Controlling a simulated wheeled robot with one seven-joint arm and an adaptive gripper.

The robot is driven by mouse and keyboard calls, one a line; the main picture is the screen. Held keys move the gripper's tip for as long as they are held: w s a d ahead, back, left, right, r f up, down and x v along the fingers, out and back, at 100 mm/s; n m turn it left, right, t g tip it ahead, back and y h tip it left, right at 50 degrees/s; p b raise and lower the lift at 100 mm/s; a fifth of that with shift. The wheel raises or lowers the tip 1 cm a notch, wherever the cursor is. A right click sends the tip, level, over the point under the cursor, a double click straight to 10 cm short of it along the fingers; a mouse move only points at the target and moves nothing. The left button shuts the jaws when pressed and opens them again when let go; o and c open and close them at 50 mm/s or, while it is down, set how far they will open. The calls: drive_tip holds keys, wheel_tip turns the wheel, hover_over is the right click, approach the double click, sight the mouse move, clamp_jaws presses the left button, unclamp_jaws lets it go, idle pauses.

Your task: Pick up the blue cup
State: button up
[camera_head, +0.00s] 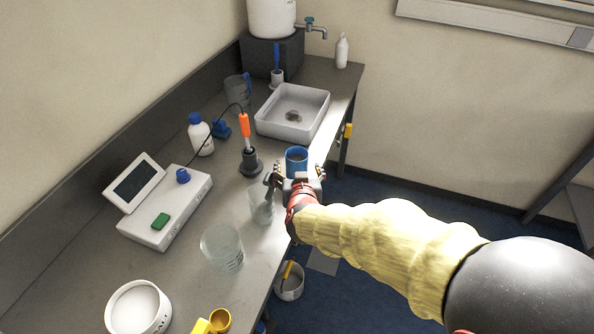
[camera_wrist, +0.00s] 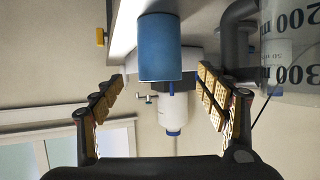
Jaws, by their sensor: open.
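The blue cup (camera_head: 296,160) stands upright near the front edge of the grey table, just in front of the white basin. In the wrist view the blue cup (camera_wrist: 160,48) is ahead, between the lines of the two fingers and a little beyond their tips. My gripper (camera_head: 293,176) is at the near side of the cup in the head view, and its fingers partly hide the cup's lower part. In the wrist view my gripper (camera_wrist: 160,83) is open, with its padded fingers apart and nothing between them. Whether a finger touches the cup cannot be told.
A clear beaker (camera_head: 262,205) stands close to my gripper's left. A larger beaker (camera_head: 222,248) is nearer. A probe stand (camera_head: 250,163) with an orange-handled probe is left of the cup. The white basin (camera_head: 293,111) lies behind. Open floor (camera_head: 365,180) is to the right.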

wheel_tip(320, 180, down, 4)
drive_tip(key=shift+r+b, duration=0.15)
drive_tip(key=shift+b, duration=0.5)
drive_tip(key=shift+w, duration=0.7)
drive_tip(key=shift+b+x, duration=1.25)
drive_tip(key=shift+x, duration=1.7)
drive_tip(key=shift+r, duration=0.1)
drive_tip(key=shift+c, duration=0.4)
drive_tip(key=c, duration=1.7)
drive_tip(key=shift+r, duration=0.15)
